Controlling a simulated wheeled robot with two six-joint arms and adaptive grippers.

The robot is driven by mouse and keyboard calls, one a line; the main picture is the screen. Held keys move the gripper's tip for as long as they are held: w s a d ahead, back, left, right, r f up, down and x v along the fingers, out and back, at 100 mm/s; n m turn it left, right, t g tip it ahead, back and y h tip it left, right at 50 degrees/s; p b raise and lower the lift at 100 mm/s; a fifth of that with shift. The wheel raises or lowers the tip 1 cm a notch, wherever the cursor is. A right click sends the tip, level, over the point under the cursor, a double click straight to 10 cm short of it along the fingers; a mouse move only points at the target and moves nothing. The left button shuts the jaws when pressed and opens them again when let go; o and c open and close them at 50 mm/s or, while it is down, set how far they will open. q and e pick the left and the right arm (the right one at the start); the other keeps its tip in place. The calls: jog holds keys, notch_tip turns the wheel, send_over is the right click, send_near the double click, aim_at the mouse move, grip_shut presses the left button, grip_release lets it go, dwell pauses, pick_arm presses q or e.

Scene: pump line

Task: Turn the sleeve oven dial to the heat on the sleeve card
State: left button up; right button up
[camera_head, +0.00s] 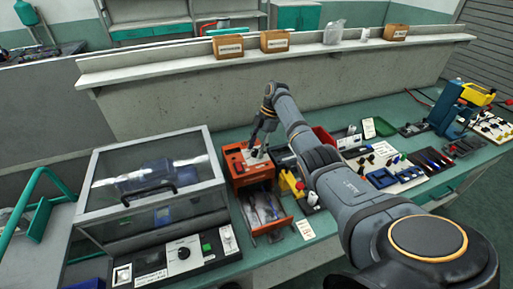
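An orange box-shaped unit (238,176), which looks like the sleeve oven, stands on the green bench with a pale panel on top. An open tray with several thin items shows low at its front. My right gripper (258,146) points down over the top panel, its two dark fingers apart. The fingers cover part of the panel, so I cannot make out a dial there or tell whether they touch it. A small white card (305,229) lies on the bench to the right of the tray; its print is too small to read. My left gripper is out of view.
A clear-lidded case (150,185) stands at the left, with a black knob (184,253) on its front panel. My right arm crosses the bench, where trays and tools lie. A shelf with boxes (228,46) runs behind.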

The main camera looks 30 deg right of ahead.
jog(key=shift+d+r, duration=0.1)
jog(key=shift+r, duration=0.15)
jog(key=v, duration=1.1)
jog(key=shift+r, duration=0.2)
jog(key=shift+d, duration=0.15)
